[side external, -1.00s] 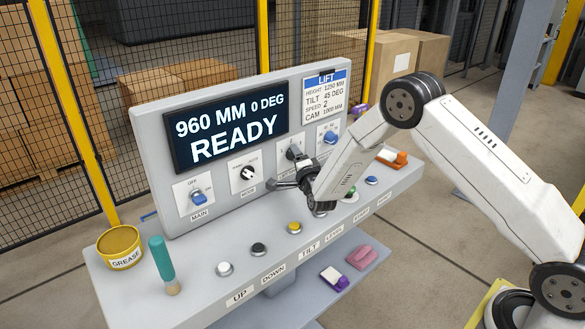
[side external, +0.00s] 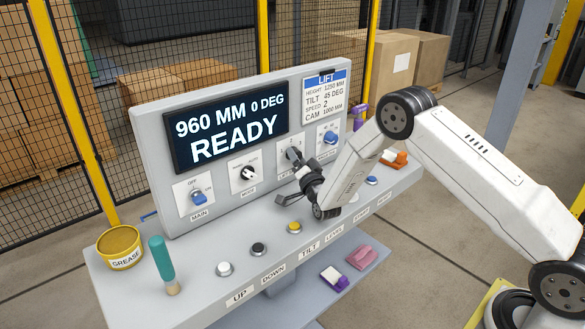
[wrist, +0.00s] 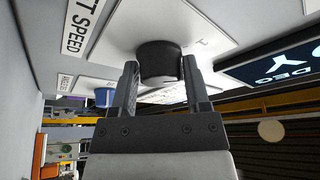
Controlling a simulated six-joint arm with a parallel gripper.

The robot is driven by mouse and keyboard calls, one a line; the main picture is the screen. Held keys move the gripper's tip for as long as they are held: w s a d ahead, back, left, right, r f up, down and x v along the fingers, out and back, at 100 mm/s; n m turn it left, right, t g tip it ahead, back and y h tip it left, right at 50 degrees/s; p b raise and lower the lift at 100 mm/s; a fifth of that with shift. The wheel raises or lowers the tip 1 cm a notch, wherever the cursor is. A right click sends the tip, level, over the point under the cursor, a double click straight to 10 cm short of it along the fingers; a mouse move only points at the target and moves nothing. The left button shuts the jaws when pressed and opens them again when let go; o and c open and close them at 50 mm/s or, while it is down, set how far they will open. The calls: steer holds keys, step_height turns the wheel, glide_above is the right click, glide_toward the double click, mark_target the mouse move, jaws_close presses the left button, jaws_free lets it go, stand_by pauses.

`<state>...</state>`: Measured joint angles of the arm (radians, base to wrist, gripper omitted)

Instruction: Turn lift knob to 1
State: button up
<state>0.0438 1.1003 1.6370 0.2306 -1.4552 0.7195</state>
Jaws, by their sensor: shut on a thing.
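The lift knob is a dark round knob (wrist: 157,60) on a white plate; part of its label reads "T SPEED" in the wrist view. In the side external view the knob (side external: 293,154) is on the upright panel, partly covered by my gripper. My gripper (wrist: 159,72) has one finger on each side of the knob and is shut on it. The knob's pointer and the dial numbers cannot be read. The display (side external: 232,126) reads "960 MM 0 DEG READY". The lift card (side external: 326,98) lists height 1250 MM, tilt 45 DEG, speed 2.
A blue knob (side external: 330,138) is to the right, the mode knob (side external: 247,173) and blue main switch (side external: 198,197) to the left. Buttons line the ledge below, including a yellow one (side external: 294,227). A grease tin (side external: 120,247) and green-handled tool (side external: 161,262) stand at the left end.

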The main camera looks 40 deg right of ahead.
steer(key=o, duration=1.2)
steer(key=shift+s, duration=0.15)
steer(key=shift+v, duration=0.85)
steer(key=shift+s+a+r, duration=0.1)
steer(key=shift+s+r, duration=0.05)
steer(key=shift+r, duration=0.95)
steer(key=shift+s+r, duration=0.15)
steer(key=shift+r, duration=0.95)
steer(key=shift+s+a+r, duration=0.1)
steer(key=shift+s+r, duration=0.05)
steer(key=shift+r, duration=1)
